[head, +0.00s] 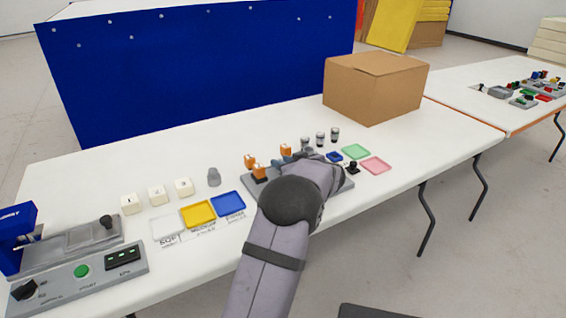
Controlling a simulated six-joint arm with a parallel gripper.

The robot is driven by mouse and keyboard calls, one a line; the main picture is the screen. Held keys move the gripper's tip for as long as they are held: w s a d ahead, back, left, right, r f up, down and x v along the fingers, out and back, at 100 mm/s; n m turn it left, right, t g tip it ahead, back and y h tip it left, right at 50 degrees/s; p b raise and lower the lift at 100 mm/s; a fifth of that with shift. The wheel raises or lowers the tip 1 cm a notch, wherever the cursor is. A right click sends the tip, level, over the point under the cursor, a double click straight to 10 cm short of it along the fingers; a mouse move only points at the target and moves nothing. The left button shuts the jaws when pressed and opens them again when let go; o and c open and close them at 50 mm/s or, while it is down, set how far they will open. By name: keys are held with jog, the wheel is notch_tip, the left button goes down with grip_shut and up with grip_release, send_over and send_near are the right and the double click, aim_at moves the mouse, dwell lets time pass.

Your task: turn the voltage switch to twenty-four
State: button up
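I cannot identify the voltage switch for sure. A black rotary knob (25,290) sits on the grey control box (60,300) at the lower left; its label is too small to read. A grey base (258,188) with orange-topped parts (258,170) stands mid-table, partly hidden behind my arm. A small black knob (353,167) shows near its right end. My gripper (285,160) is over this base, mostly hidden by my own wrist. I cannot see whether its fingers are open or what they touch.
A green button (81,271) and black display (122,257) are on the control box. Yellow (198,214) and blue (229,203) trays, white numbered blocks (157,195) and grey cylinders (320,139) stand around. A cardboard box (375,85) is behind. The table's back left is clear.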

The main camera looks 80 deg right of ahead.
grip_shut()
